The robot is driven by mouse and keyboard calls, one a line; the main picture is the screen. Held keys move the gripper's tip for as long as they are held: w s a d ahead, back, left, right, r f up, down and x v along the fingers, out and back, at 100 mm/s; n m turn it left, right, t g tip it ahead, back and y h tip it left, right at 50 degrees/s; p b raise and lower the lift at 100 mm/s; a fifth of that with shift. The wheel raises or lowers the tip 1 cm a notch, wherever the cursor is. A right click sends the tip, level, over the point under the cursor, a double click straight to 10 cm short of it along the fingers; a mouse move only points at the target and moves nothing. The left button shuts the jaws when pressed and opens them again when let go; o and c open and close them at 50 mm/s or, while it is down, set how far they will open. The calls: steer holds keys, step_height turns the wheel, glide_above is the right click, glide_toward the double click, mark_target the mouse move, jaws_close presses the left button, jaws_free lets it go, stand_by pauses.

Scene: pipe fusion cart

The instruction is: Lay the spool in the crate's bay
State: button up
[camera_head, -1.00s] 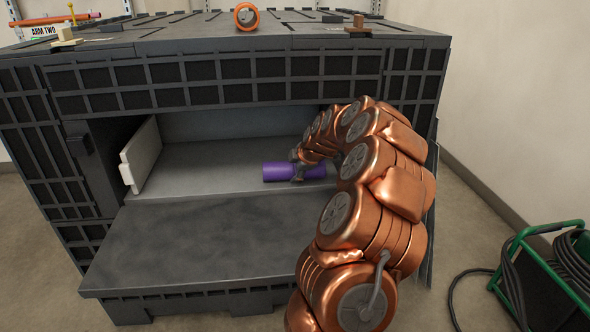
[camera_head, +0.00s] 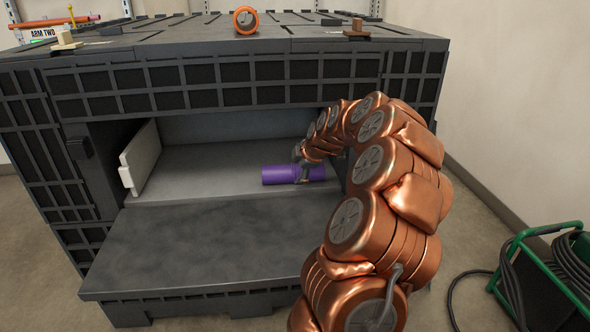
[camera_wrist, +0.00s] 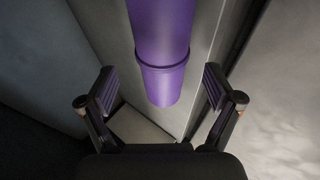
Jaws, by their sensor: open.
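The purple spool (camera_head: 285,174) lies on its side on the floor of the crate's bay (camera_head: 215,168), toward the bay's right side. My gripper (camera_head: 305,172) reaches into the bay from the right and is at the spool's right part. In the wrist view the spool (camera_wrist: 162,50) runs down the middle, with a raised band and its near end showing. The two fingers of my gripper (camera_wrist: 160,90) stand open on either side of it, with a visible gap on both sides. My arm hides the bay's right end.
A pale panel (camera_head: 140,160) stands at the bay's left side. The lowered front flap (camera_head: 190,240) is bare. An orange ring-shaped part (camera_head: 246,19) and a brown piece (camera_head: 357,28) sit on the crate's top. A green cable reel (camera_head: 550,265) stands on the floor at right.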

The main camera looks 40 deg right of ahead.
steer(key=v, duration=0.9)
steer(key=a+f+m+g+y, duration=0.1)
steer(key=a+g+y, duration=0.15)
steer(key=a, duration=1.75)
steer(key=s+a+f+m+g, duration=0.1)
steer(key=s+a, duration=0.2)
steer(key=a, duration=0.1)
steer(key=s+a+f+m+g, duration=0.1)
steer(key=s+a, duration=0.2)
steer(key=a, duration=0.2)
steer(key=s+a+f+m+g+y+p, duration=0.1)
steer(key=s+a, duration=0.2)
steer(key=a, duration=0.2)
steer(key=shift+f, duration=0.25)
steer(key=s+a+f+m+g, duration=0.2)
steer(key=s+a+m+g, duration=0.1)
steer(key=s, duration=0.7)
steer(key=s+a+f+m+g+h, duration=0.1)
steer(key=s+a+m+g, duration=0.2)
steer(key=s, duration=0.8)
steer(key=shift+a+f+m, duration=0.4)
steer(key=shift+a+m, duration=0.2)
steer(key=shift+m, duration=0.1)
